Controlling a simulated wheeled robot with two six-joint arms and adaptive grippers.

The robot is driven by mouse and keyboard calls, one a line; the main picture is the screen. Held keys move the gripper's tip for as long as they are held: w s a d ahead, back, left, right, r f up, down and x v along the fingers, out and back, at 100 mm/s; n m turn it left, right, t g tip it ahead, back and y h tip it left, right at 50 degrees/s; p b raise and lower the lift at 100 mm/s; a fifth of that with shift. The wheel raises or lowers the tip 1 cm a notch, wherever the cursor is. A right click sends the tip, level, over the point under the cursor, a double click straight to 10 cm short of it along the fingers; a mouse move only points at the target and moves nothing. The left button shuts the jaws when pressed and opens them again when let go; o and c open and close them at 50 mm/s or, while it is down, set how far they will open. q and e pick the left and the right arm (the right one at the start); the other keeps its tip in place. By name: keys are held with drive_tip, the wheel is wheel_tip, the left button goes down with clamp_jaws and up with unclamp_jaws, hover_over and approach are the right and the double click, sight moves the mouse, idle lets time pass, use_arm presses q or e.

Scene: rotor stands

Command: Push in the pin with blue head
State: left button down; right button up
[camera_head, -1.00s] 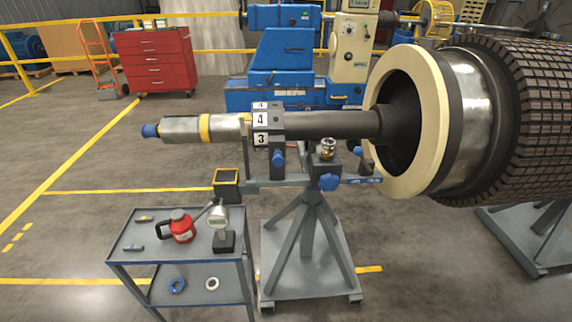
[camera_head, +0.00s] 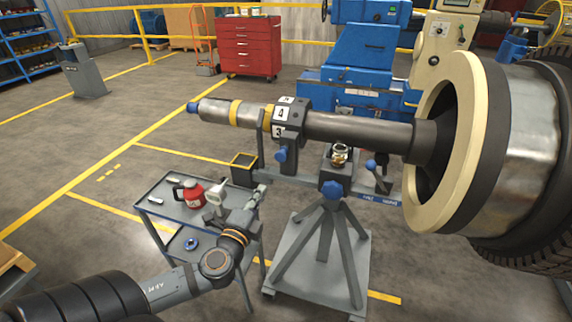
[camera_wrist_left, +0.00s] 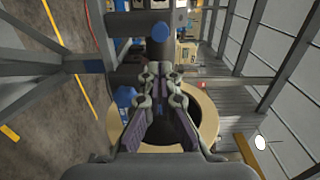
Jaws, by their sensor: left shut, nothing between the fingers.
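The pin with the blue head (camera_head: 281,155) sticks out of the lower part of the dark clamp block (camera_head: 292,118) around the rotor shaft. A round blue head (camera_wrist_left: 160,32) also shows in the left wrist view, above my fingertips. How deep the pin sits I cannot tell. My left gripper (camera_head: 258,193) is shut and empty, over the right side of the grey cart, below and left of the pin and apart from it. It also shows in the left wrist view (camera_wrist_left: 163,70), fingertips together. My right gripper is not in view.
The grey cart (camera_head: 160,205) holds a red can (camera_head: 189,194) and a gauge (camera_head: 216,200). The rotor stand (camera_head: 325,240) has a blue star knob (camera_head: 331,190). The large rotor (camera_head: 520,130) fills the right. Open floor lies to the left.

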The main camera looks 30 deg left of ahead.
use_arm(q)
drive_tip(key=p, duration=0.2)
approach(280, 157)
drive_tip(key=x, duration=0.6)
drive_tip(key=shift+w, duration=0.15)
drive_tip(key=shift+w+a+f, duration=0.1)
drive_tip(key=shift+w+f, duration=0.05)
drive_tip(key=shift+w, duration=0.15)
drive_tip(key=x, duration=0.3)
drive_tip(key=shift+w, duration=0.4)
drive_tip(key=shift+s, duration=0.1)
